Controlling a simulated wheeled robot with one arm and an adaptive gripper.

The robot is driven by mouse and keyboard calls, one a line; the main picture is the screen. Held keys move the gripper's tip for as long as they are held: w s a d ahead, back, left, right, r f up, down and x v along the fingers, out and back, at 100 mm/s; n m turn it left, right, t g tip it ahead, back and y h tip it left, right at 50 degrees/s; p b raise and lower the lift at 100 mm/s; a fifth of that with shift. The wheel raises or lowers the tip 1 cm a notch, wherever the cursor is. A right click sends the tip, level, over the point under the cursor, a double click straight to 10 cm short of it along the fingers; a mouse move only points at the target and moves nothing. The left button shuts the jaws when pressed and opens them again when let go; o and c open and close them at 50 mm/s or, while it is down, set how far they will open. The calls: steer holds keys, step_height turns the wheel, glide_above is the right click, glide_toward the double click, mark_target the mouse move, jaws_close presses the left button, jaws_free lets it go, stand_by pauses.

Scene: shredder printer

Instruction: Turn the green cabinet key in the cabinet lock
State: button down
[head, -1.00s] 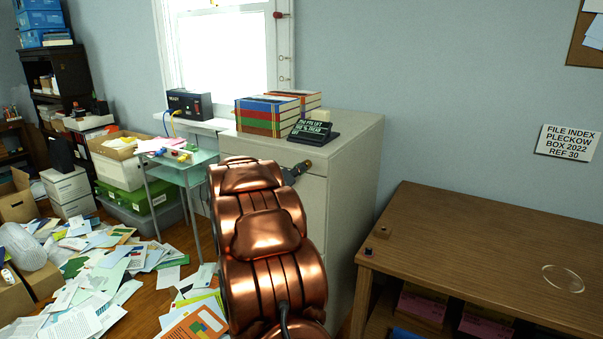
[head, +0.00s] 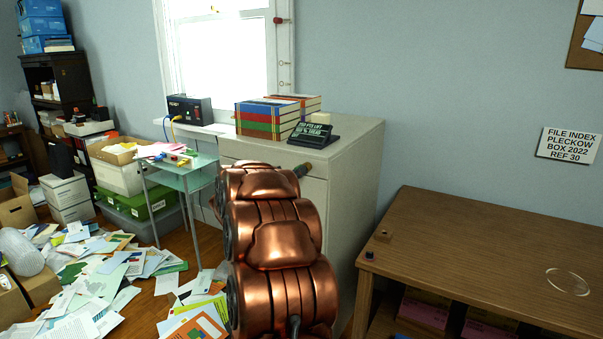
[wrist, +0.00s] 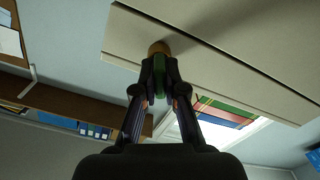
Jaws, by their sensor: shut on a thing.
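The pale cabinet (head: 352,170) stands against the wall in the head view, and its front face (wrist: 225,60) fills the top of the wrist view. A round brass lock (wrist: 158,48) sticks out from that face. My gripper (wrist: 159,90) is shut on the green cabinet key (wrist: 173,72), whose green edge shows between the fingers. The fingertips are right at the lock. The key's tip is hidden, so I cannot tell how deep it sits or its turn angle.
A wooden desk (head: 480,250) is at the right. A small glass table (head: 180,175) stands left of the cabinet. Papers (head: 90,280) litter the floor at left.

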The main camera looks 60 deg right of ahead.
steer(key=shift+m+b, duration=0.7)
steer(key=shift+m, duration=0.3)
steer(key=c, duration=0.8)
jaws_free()
steer(key=shift+c, duration=0.2)
steer(key=shift+a, duration=0.1)
steer(key=shift+s+a+p, duration=0.1)
steer(key=shift+a+p, duration=1.55)
steer(key=shift+a, duration=1.25)
